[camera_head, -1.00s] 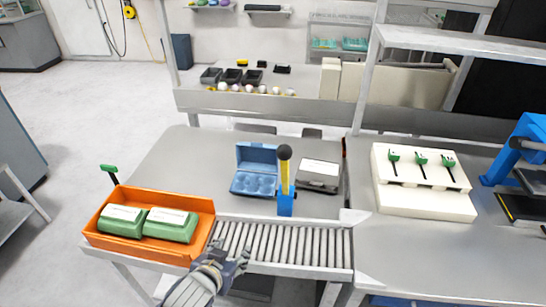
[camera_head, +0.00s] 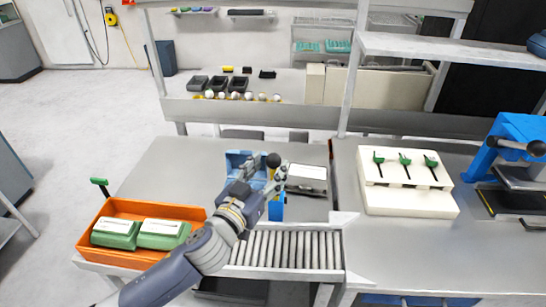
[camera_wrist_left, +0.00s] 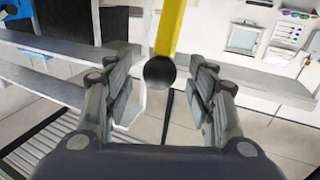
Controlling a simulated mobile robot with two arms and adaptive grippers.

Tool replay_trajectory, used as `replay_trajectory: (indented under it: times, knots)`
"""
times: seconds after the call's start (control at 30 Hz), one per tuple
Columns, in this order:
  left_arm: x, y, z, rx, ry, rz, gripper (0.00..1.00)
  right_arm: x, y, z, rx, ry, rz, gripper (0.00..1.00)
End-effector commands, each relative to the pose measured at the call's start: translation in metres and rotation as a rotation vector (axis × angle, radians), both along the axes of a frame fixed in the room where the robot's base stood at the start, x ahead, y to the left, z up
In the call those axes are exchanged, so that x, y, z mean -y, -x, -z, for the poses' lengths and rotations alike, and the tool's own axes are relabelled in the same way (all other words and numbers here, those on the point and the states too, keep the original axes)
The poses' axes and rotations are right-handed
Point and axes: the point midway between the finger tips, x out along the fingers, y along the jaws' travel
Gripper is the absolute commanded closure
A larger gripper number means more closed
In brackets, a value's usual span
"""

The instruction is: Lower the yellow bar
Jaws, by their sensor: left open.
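The yellow bar (camera_head: 271,174) stands upright on a blue base (camera_head: 277,208) beside the roller conveyor. It ends in a black ball (camera_head: 273,160) and is partly hidden by my left gripper (camera_head: 270,178). In the left wrist view the yellow bar (camera_wrist_left: 170,28) and its black ball (camera_wrist_left: 160,73) appear between the two spread fingers of my left gripper (camera_wrist_left: 162,80). The fingers stand apart on both sides of the ball, and I see a gap on each side. My right gripper is in none of the views.
An open blue egg carton (camera_head: 236,160) sits behind my left gripper, partly hidden. A grey box with a white top (camera_head: 307,174) is right of the bar. An orange tray (camera_head: 90,250) with green cartons is at left. The roller conveyor (camera_head: 290,250) is in front.

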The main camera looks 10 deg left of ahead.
Motion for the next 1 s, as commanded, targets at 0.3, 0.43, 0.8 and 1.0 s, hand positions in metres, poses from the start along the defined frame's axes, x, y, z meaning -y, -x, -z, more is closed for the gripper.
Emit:
replay_trajectory:
  times: [0.3,0.43,0.8,1.0]
  knots:
    - [0.010,-0.027,0.000,0.000,-0.001,-0.001,0.49,0.000,0.000,-0.009,-0.001,0.000,0.000,0.57]
    - [0.010,-0.029,0.000,0.000,0.000,-0.001,0.49,0.000,0.000,-0.009,-0.001,0.000,0.000,0.57]
    - [0.010,-0.028,0.000,0.000,0.000,-0.001,0.94,0.000,0.001,-0.009,-0.002,0.000,0.000,0.57]
    - [0.010,-0.028,0.001,0.000,0.000,-0.001,1.00,0.000,0.001,-0.007,-0.002,0.000,0.000,0.57]
